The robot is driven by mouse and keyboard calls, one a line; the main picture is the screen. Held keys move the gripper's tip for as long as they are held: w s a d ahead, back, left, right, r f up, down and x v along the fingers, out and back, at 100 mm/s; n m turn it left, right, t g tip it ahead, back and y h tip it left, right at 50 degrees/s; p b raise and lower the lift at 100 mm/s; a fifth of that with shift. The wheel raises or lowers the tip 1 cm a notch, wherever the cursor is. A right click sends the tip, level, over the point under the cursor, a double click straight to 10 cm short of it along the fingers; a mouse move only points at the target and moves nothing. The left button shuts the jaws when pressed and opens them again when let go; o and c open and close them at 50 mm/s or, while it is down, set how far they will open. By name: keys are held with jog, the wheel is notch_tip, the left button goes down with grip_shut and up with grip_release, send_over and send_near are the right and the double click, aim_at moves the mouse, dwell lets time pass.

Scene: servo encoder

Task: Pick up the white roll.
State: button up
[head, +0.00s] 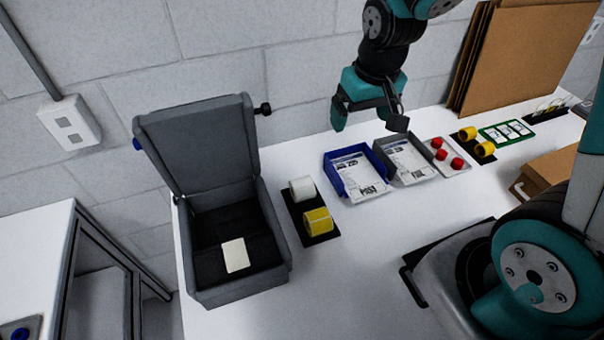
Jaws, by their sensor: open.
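The white roll (302,188) sits on a small black mat (292,211) on the white table, at its far end. A yellow roll (318,222) sits on the same mat, just in front of it. My gripper (368,124) is open and empty. It hangs in the air up and to the right of the white roll in the picture, over the back of the table near the blue tray. It is apart from the roll, and nothing hides the roll.
An open grey box (280,243) with a pale card stands left of the rolls. A blue tray (341,189) and a grey tray (391,184) with papers lie to the right, then red knobs (457,163) and yellow parts (485,149). Cardboard sheets (520,55) lean at the back.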

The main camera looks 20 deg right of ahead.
jog(key=w+a+f+g, duration=0.1)
jog(key=w+a+f, duration=0.2)
jog(key=w+f, duration=0.25)
jog(key=g, duration=0.1)
send_over(302, 182)
notch_tip(302, 182, down, 7)
jog(key=f+b, duration=0.3)
jog(key=f, duration=0.1)
jog(key=f+b, duration=0.3)
jog(key=f, duration=0.1)
jog(key=f+b, duration=0.3)
jog(key=shift+w+f, duration=0.35)
jog(key=shift+f, duration=0.05)
jog(key=f+b, duration=0.1)
jog(key=f, duration=0.1)
jog(key=f+b, duration=0.2)
jog(key=f, duration=0.1)
jog(key=shift+s+f+b, duration=0.3)
jog(key=shift+b, duration=0.1)
jog(key=shift+r, duration=0.1)
jog(key=c, duration=1)
